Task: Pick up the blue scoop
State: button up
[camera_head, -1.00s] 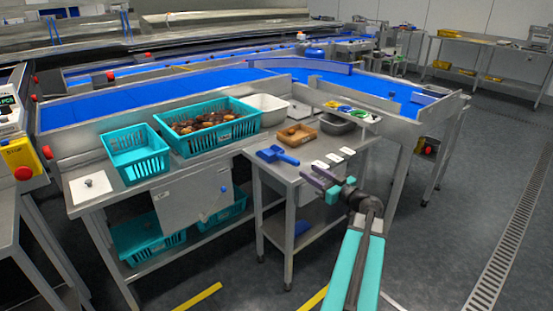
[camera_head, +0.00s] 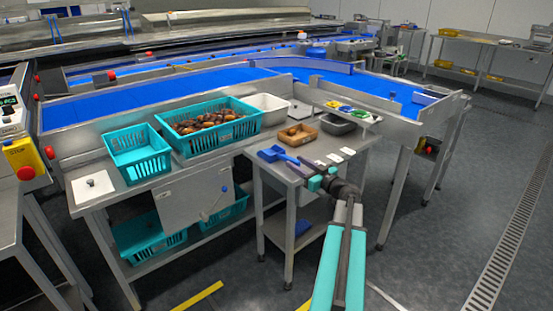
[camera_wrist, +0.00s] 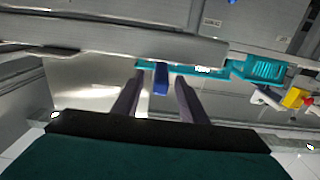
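The blue scoop (camera_head: 271,154) lies on the small steel side table (camera_head: 262,175), with its handle pointing right toward my gripper (camera_head: 303,169). My gripper is open, with its fingertips close to the handle end. In the wrist view, the blue handle (camera_wrist: 161,78) shows between the two dark fingers of my gripper (camera_wrist: 160,82), near their tips. A gap shows on both sides of the handle. I cannot tell how far the handle reaches between the fingers.
White cards (camera_head: 348,150) and a brown tray (camera_head: 297,135) lie near the scoop, with a grey bowl (camera_head: 337,124) behind. A teal crate of dates (camera_head: 180,150) and an empty teal crate (camera_head: 137,165) stand to the left. A blue conveyor (camera_head: 170,93) runs behind.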

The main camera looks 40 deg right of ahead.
aim_at(285, 155)
jog(key=shift+w+d+r+p, duration=0.1)
jog(key=shift+w+p, duration=0.2)
jog(key=shift+w, duration=1)
jog(key=shift+w+d+p, duration=0.1)
jog(key=shift+w+p, duration=0.15)
jog(key=shift+w, duration=1.05)
jog(key=shift+a, duration=0.1)
grip_shut()
